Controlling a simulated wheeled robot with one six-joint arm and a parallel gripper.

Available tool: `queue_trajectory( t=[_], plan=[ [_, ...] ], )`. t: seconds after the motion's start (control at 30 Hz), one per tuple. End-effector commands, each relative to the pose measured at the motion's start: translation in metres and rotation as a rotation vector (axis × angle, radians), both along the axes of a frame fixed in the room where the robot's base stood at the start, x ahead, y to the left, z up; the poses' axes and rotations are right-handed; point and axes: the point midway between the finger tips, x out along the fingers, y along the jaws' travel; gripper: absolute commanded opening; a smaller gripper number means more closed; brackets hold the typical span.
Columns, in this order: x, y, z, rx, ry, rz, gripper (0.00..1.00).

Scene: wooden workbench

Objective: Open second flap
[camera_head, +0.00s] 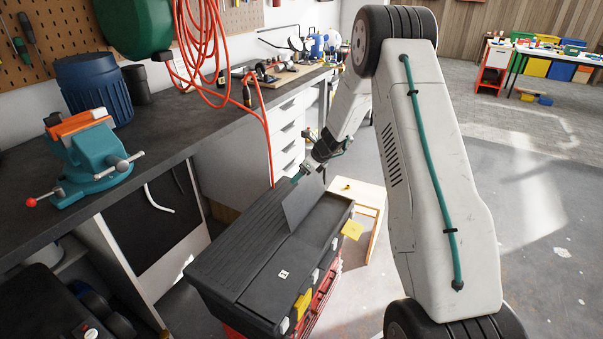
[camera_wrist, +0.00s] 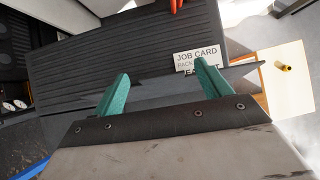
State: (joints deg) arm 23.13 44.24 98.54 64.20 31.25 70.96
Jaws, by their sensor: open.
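A long black toolbox (camera_head: 245,255) with a ridged top stands on a red lower part (camera_head: 322,300) beside the bench. One dark flap (camera_head: 302,203) stands tilted up from its top near the far end. My gripper (camera_head: 300,176) is at the upper edge of this flap. In the wrist view my gripper (camera_wrist: 160,85) shows two teal fingers apart, with a dark panel edge between and beyond them. Whether the fingers touch it, I cannot tell. A white job card (camera_wrist: 197,57) lies on the ridged surface (camera_wrist: 110,50), partly hidden by the right finger.
The dark workbench (camera_head: 190,130) runs along the left, with a teal vise (camera_head: 98,155) and a hanging orange hose (camera_head: 268,140). A small light wooden stand (camera_head: 370,195) is just beyond the toolbox. The floor (camera_head: 535,200) at the right is open.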

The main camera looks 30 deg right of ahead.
Motion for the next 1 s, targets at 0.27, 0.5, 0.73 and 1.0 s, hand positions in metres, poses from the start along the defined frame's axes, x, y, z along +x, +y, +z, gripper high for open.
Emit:
queue_trajectory(
  t=[0.27, 0.5, 0.73, 1.0],
  plan=[
    [-0.020, -0.012, 0.035, -0.001, -0.003, 0.000, 0.76],
    [-0.035, -0.020, 0.060, 0.000, -0.002, 0.002, 0.76],
    [-0.037, -0.021, 0.063, 0.001, -0.001, 0.003, 0.76],
    [-0.037, -0.021, 0.063, 0.000, -0.001, 0.002, 0.76]
  ],
)
